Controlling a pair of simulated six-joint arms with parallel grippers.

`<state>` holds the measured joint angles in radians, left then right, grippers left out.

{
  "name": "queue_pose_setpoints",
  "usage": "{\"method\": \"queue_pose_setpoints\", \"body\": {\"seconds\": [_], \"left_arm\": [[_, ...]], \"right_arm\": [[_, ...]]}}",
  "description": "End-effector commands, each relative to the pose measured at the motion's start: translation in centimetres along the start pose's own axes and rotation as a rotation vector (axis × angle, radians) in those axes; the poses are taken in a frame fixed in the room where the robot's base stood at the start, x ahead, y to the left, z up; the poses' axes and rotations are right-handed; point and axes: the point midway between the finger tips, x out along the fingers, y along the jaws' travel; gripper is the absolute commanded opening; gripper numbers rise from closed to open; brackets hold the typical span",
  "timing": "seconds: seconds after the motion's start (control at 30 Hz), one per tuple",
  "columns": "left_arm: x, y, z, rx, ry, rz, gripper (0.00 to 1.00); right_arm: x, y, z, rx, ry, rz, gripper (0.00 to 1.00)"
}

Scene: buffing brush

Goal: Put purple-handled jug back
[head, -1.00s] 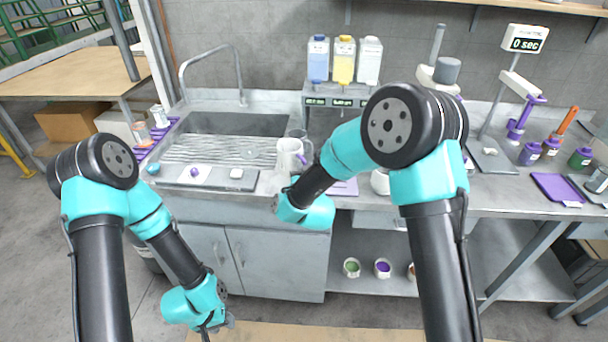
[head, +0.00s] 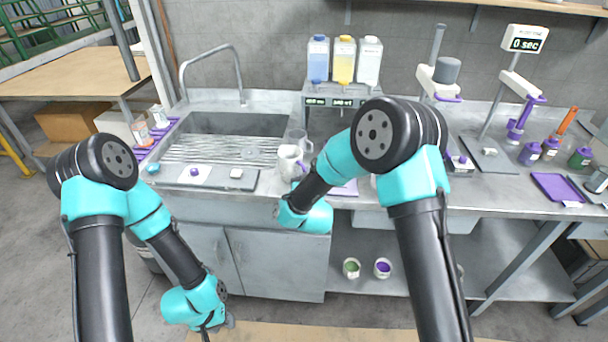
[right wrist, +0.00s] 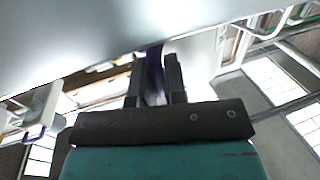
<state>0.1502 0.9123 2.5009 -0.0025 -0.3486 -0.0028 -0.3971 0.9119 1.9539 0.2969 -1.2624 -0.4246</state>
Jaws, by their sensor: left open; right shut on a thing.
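A white jug (head: 288,161) with a purple handle (head: 302,167) shows in the head view at the sink counter's right end, just left of my right forearm. In the right wrist view my right gripper (right wrist: 155,78) is shut on the purple handle (right wrist: 155,68), with the jug's pale body (right wrist: 70,35) filling the upper left. In the head view my right wrist hides the right fingers; I cannot tell whether the jug's base touches the counter. My left gripper (head: 229,321) is low in front of the cabinet, mostly hidden by its wrist, open and apart from the jug.
A clear jug (head: 299,138) stands close behind the white jug. A dispenser (head: 340,96) with several bottles stands behind. The sink (head: 215,124) is to the left, with a grey mat (head: 210,177) in front. Purple-lidded jars (head: 530,153) and a purple tray (head: 557,188) are at right.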

Motion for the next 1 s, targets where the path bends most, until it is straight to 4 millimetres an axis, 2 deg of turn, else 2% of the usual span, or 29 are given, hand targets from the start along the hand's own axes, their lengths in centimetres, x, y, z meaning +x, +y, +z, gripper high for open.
{"method": "queue_pose_setpoints", "body": {"seconds": [0.27,0.3,0.53,0.9,1.0], "left_arm": [[0.00,0.00,0.00,0.000,0.000,0.000,0.43],[0.00,0.00,0.00,0.000,0.000,0.000,0.43],[0.00,0.00,0.00,0.000,0.000,0.000,0.43],[0.00,0.00,0.00,0.000,0.000,0.000,0.43],[0.00,0.00,0.00,0.000,0.000,0.000,0.43]], "right_arm": [[0.01,-0.01,0.29,0.000,0.000,0.000,0.00],[0.00,-0.01,0.29,0.000,0.000,0.000,0.15],[0.00,-0.01,0.28,0.000,0.000,0.000,0.37],[-0.03,-0.01,-0.13,0.000,0.000,0.000,0.38],[-0.93,-0.05,0.02,-0.001,-0.003,-0.001,0.38]]}}
